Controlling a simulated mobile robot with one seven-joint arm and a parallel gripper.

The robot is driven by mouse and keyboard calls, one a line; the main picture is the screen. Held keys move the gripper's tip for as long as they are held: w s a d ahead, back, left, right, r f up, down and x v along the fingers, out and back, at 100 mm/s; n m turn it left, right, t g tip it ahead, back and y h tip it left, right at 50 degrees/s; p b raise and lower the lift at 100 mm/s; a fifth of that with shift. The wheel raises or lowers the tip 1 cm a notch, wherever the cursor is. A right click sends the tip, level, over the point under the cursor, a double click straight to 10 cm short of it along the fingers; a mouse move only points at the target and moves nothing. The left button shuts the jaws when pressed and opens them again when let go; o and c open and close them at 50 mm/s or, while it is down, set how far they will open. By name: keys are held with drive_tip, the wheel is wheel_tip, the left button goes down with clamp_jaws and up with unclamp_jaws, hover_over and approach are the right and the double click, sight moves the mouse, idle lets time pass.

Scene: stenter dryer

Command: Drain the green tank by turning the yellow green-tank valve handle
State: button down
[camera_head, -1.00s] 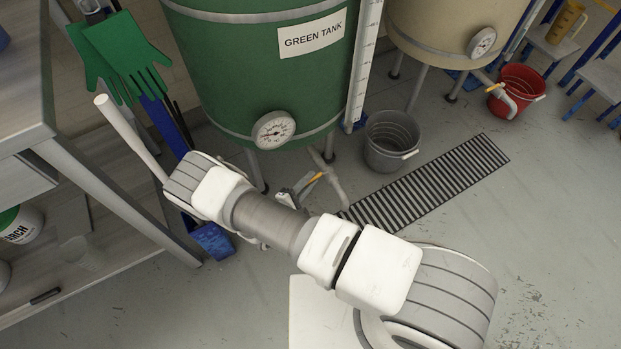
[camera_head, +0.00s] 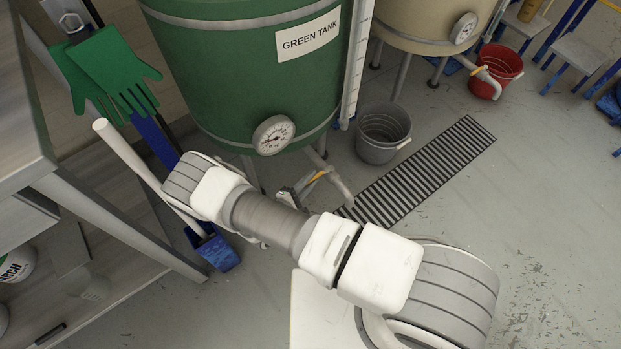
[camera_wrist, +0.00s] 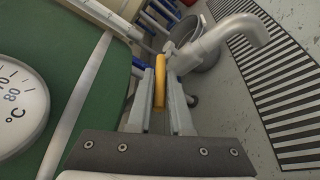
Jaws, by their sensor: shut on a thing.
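The green tank (camera_head: 235,75) stands at the top centre of the head view, with a "GREEN TANK" label and a round dial gauge (camera_head: 273,135). Its yellow valve handle (camera_head: 316,176) shows low in front of the tank, by the drain pipe (camera_head: 341,187). In the wrist view the yellow handle (camera_wrist: 160,82) lies between the two fingers of my gripper (camera_wrist: 161,100), which is shut on it. The grey drain pipe (camera_wrist: 215,45) curves away just beyond. In the head view my arm partly hides the gripper (camera_head: 298,193).
A grey bucket (camera_head: 383,132) stands right of the drain pipe, beside a striped floor grate (camera_head: 430,165). A beige tank (camera_head: 425,25) and a red bucket (camera_head: 497,72) are at upper right. A bench (camera_head: 95,200) stands close at left.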

drive_tip(key=shift+w+a, duration=0.15)
drive_tip(key=c, duration=0.8)
unclamp_jaws()
drive_tip(key=shift+c, duration=0.2)
drive_tip(key=p+v, duration=0.3)
drive_tip(key=v, duration=1.4)
drive_tip(key=shift+s, duration=0.25)
drive_tip(key=shift+r, duration=0.15)
